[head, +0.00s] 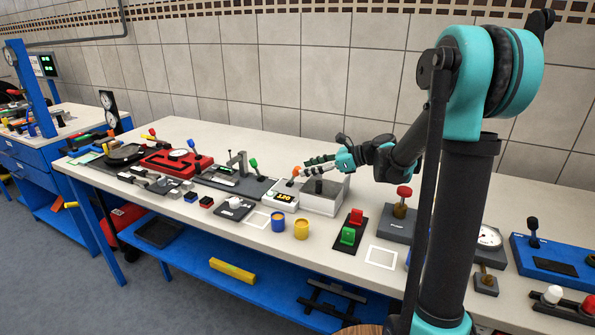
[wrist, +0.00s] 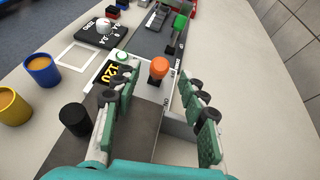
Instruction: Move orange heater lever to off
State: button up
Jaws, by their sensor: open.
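The orange heater lever (wrist: 159,68) stands on a light box with a black and yellow display reading 120 (wrist: 115,74). In the head view the orange knob (head: 296,170) is just left of my gripper's tips. In the wrist view my gripper (wrist: 158,92) is open, with one green-padded finger on each side. The orange knob shows between and slightly beyond the fingertips. I cannot tell whether either finger touches it. The lever's lower part is mostly hidden by the knob.
A grey plate on a white box (head: 322,199) lies below my gripper, with a black knob (wrist: 74,119) near it. A green-handled clamp (wrist: 180,22) stands beyond the heater. Blue (head: 278,222) and yellow (head: 301,229) cups stand in front. The tiled wall is behind.

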aim_at(297, 170)
jog(key=shift+x, duration=2.35)
grip_shut()
